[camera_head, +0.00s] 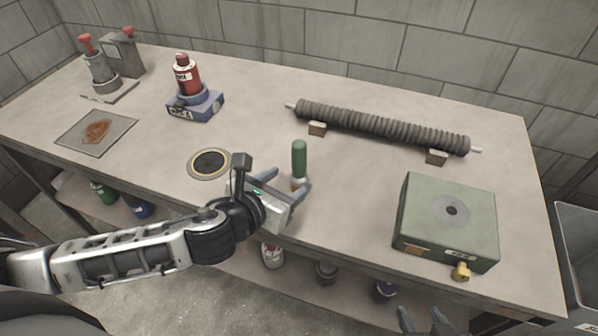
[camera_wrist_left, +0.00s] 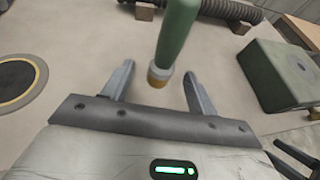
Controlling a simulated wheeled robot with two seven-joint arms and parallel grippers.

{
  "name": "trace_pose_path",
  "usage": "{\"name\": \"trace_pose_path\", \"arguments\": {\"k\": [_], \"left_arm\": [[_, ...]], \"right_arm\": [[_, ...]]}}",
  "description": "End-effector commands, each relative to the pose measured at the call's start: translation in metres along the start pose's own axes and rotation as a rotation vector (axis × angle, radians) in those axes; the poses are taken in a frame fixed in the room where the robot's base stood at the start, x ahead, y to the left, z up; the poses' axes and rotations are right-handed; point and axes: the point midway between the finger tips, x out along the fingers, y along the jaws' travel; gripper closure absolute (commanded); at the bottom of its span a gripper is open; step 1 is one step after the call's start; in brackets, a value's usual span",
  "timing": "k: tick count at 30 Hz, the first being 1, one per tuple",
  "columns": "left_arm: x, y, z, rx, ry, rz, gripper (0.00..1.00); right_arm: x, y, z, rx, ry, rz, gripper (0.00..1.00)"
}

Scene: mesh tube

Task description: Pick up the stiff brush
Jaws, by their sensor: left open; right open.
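The stiff brush (camera_head: 299,158) has a green handle and a tan lower end, and appears to stand upright near the bench's front edge. In the left wrist view the brush (camera_wrist_left: 178,32) shows its tan end between my open fingers, nearer the right one. My left gripper (camera_head: 287,184) is open and low over the bench at the brush's lower end. The fingers also show in the left wrist view (camera_wrist_left: 159,72), with no clear grip on the brush. Any bristles are hidden or too small to tell. My right gripper (camera_head: 427,322) is open and empty at the bottom edge, in front of the bench.
A ribbed dark tube (camera_head: 380,127) lies on small blocks behind the brush. A green box (camera_head: 447,218) with a brass fitting stands at right. A round disc (camera_head: 209,163) lies left of the brush. A red bottle (camera_head: 186,76) on a blue base stands further back.

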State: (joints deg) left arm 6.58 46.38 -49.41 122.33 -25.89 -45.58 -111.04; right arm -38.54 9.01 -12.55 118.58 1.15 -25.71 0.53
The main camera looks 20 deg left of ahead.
Motion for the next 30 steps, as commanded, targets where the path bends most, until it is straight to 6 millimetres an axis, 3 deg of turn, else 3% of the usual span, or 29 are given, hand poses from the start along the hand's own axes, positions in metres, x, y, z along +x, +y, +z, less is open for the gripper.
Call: {"name": "trace_pose_path", "arguments": {"k": [9,18,24,30], "left_arm": [[0.044,-0.004,-0.002,-0.001,-0.001,0.0,0.42],[0.049,-0.004,-0.002,0.0,0.0,0.0,0.42],[0.048,-0.004,-0.002,0.0,0.0,0.0,0.92],[0.048,-0.004,-0.002,0.0,-0.001,0.0,0.92]], "right_arm": [[0.003,0.0,-0.004,0.005,0.011,0.0,0.53],[0.003,-0.001,-0.005,0.011,0.014,0.0,0.53],[0.003,-0.001,-0.006,0.012,0.015,0.0,0.53],[0.003,-0.001,-0.006,0.011,0.015,0.0,0.53]]}}
